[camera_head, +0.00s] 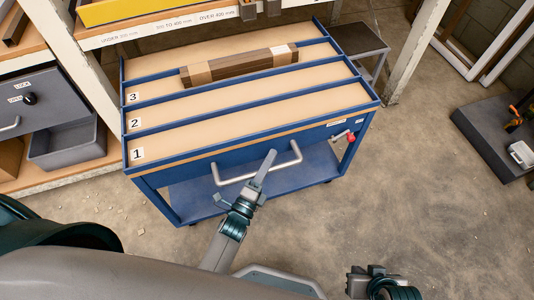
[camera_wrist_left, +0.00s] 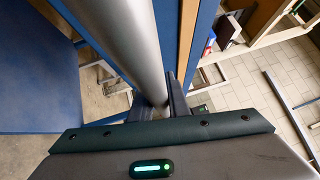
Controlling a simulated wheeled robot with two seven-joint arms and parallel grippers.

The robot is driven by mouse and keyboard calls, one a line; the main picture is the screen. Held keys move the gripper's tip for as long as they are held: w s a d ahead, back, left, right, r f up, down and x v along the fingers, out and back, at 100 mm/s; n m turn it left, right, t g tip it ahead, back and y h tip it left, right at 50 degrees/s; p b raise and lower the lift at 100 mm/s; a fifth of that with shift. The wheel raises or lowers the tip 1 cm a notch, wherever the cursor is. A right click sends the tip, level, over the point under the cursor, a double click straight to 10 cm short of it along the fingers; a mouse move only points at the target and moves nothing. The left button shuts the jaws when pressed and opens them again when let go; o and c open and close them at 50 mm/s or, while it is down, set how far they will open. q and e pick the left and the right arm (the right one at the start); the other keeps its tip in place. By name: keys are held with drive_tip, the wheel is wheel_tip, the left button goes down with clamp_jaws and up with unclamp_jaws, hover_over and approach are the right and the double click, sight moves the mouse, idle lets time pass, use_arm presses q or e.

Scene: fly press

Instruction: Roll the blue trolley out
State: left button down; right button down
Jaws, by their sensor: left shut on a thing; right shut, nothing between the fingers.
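The blue trolley (camera_head: 254,180) stands in front of me, with a wooden top split by blue rails into lanes marked 1, 2 and 3. A grey bar handle (camera_head: 232,180) sticks out from its near side. My left gripper (camera_head: 265,164) is shut on this handle; in the left wrist view the thick grey bar (camera_wrist_left: 130,45) runs down between the fingers (camera_wrist_left: 160,100). A small lever with a red knob (camera_head: 351,137) sits at the trolley's right front. My right gripper (camera_head: 374,285) is shut and empty at the bottom, away from the trolley.
A strapped wood bundle (camera_head: 235,66) lies on the trolley top. A white-framed rack (camera_head: 98,70) stands along the left and back, with a grey bin (camera_head: 68,145). A white post (camera_head: 412,50) and low grey stand (camera_head: 374,42) are behind right.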

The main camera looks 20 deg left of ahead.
use_arm(q)
drive_tip(key=shift+f, duration=0.1)
use_arm(e)
drive_tip(key=shift+s, duration=0.1)
use_arm(q)
drive_tip(key=c, duration=1.7)
unclamp_jaws()
use_arm(e)
drive_tip(key=shift+s, duration=0.2)
use_arm(q)
drive_tip(key=b+v, duration=0.1)
drive_tip(key=v, duration=1.6)
drive_tip(key=shift+s, duration=0.25)
use_arm(e)
drive_tip(key=shift+w+a+t+y, duration=0.3)
drive_tip(key=shift+w+a+t, duration=0.1)
drive_tip(key=shift+a, duration=0.3)
drive_tip(key=shift+w+d, duration=0.2)
